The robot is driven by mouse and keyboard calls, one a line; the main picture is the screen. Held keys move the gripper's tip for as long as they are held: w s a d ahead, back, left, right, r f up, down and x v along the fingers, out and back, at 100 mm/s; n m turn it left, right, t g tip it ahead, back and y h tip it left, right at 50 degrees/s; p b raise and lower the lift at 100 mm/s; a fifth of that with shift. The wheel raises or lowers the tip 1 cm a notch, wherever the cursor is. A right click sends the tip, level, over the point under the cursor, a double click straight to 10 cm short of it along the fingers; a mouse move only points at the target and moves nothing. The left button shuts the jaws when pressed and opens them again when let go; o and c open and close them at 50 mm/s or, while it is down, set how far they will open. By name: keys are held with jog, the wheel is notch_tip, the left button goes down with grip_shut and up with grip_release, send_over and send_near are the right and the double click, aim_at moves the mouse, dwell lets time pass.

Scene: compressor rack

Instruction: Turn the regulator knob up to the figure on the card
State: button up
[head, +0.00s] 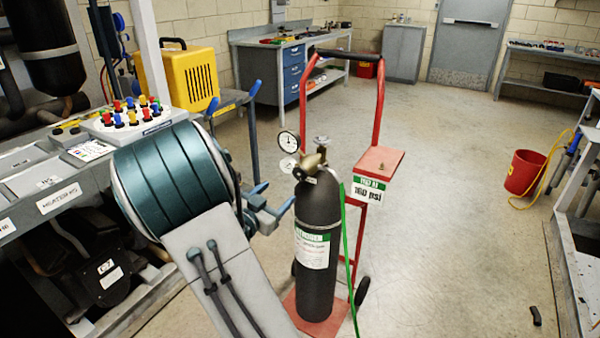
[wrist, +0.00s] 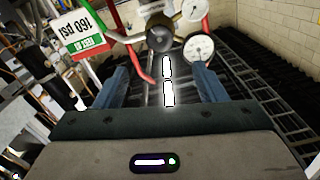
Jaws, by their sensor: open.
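The black gas cylinder (head: 320,225) stands upright on a red hand truck (head: 377,100). A brass regulator (head: 310,163) is at its top, with a grey knob (head: 321,141) and two white dial gauges, one upper (head: 289,142) and one lower (head: 288,166). My gripper (head: 273,198) is open and empty, left of the cylinder and below the gauges. In the wrist view, a round dark knob-like end (wrist: 160,37) lies beyond my open fingers (wrist: 162,82). The gauge needles are too small to read.
A green hose (head: 343,240) hangs down the cylinder's right side. A bench panel with coloured knobs (head: 130,117) and a yellow case (head: 180,77) are at left. A red bucket (head: 525,172) stands at right. The floor right of the truck is mostly clear.

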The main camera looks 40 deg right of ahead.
aim_at(299, 174)
jog(key=x, duration=1.3)
jog(key=shift+b, duration=0.4)
jog(key=shift+c, duration=0.4)
jog(key=c, duration=0.9)
